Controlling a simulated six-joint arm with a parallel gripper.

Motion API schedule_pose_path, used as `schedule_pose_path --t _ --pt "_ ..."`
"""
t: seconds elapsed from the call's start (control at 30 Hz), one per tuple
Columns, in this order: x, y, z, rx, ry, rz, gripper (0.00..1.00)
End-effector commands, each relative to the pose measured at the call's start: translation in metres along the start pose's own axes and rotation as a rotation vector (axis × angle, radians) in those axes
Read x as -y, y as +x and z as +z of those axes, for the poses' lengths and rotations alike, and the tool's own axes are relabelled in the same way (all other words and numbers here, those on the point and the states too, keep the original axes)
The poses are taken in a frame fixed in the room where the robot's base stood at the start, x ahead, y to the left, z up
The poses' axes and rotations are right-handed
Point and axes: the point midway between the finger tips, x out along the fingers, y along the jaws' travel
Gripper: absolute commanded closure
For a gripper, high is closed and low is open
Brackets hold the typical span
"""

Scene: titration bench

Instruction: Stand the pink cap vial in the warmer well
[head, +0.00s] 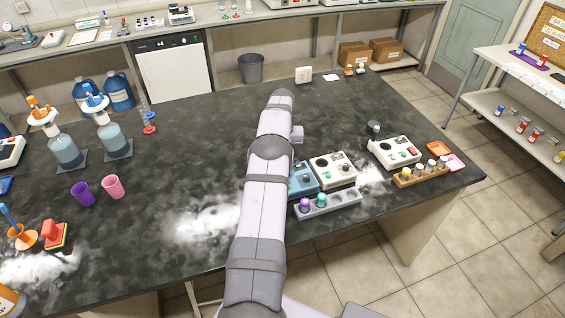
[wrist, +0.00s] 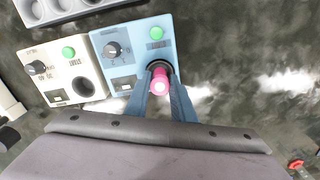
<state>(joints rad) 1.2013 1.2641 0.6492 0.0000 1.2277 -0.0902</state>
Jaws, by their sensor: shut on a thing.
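The pink cap vial (wrist: 160,84) is upright between the two blue fingers of my gripper (wrist: 168,98), seen from above in the wrist view. My gripper is shut on it.
A grey rack (head: 338,206) with purple and teal vials is in front. Farther right are another white device (head: 393,150) and a wooden vial rack (head: 408,181).

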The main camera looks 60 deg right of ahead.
Motion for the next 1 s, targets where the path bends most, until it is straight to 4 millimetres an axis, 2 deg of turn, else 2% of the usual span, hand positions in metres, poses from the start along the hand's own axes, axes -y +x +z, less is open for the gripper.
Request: schedule_pose_path --t 1.0 --pt "0.0 0.019 0.0 -0.001 0.0 0.0 0.92"
